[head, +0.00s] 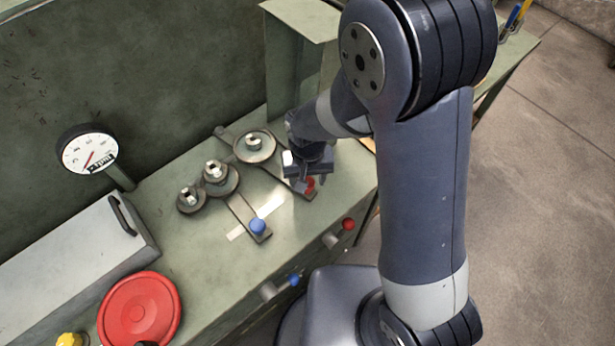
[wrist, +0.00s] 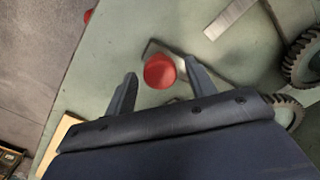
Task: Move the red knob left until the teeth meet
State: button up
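The red knob (head: 310,184) sits at the front end of a flat slide bar (head: 294,182), and a large gear (head: 254,146) stands toward the bar's back. A middle gear (head: 216,178) and a smaller gear (head: 190,200) stand to its left. In the wrist view, a narrow gap seems to show between the partly cropped middle gear (wrist: 303,58) and large gear (wrist: 290,111). My gripper (wrist: 160,68) is open, with one finger on each side of the red knob (wrist: 159,71) and small gaps showing. In the head view, my gripper partly hides the bar.
A second bar with a blue knob (head: 258,226) lies left of the red knob, near a pale strip (head: 270,205). A dial gauge (head: 90,152), a grey box (head: 75,262) and a red disc (head: 140,312) stand farther left. Red (head: 348,224) and blue (head: 294,281) knobs project from the bench front.

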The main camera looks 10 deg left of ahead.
grip_shut()
jog(key=shift+s+a+m+b, duration=0.25)
jog(key=shift+s+a+m, duration=0.25)
jog(key=shift+s+a, duration=0.45)
jog(key=shift+s+a+m+b, duration=0.2)
jog(key=shift+s+a+m, duration=0.4)
jog(key=shift+s, duration=0.7)
jog(key=shift+s+a+m+b, duration=0.25)
jog(key=shift+s+a+m, duration=0.15)
jog(key=shift+s+a, duration=0.6)
jog(key=shift+s+d, duration=0.1)
jog(key=shift+o, duration=0.6)
grip_release()
jog(key=shift+r, duration=0.1)
notch_tip(320, 180, up, 11)
jog(key=shift+f, duration=0.2)
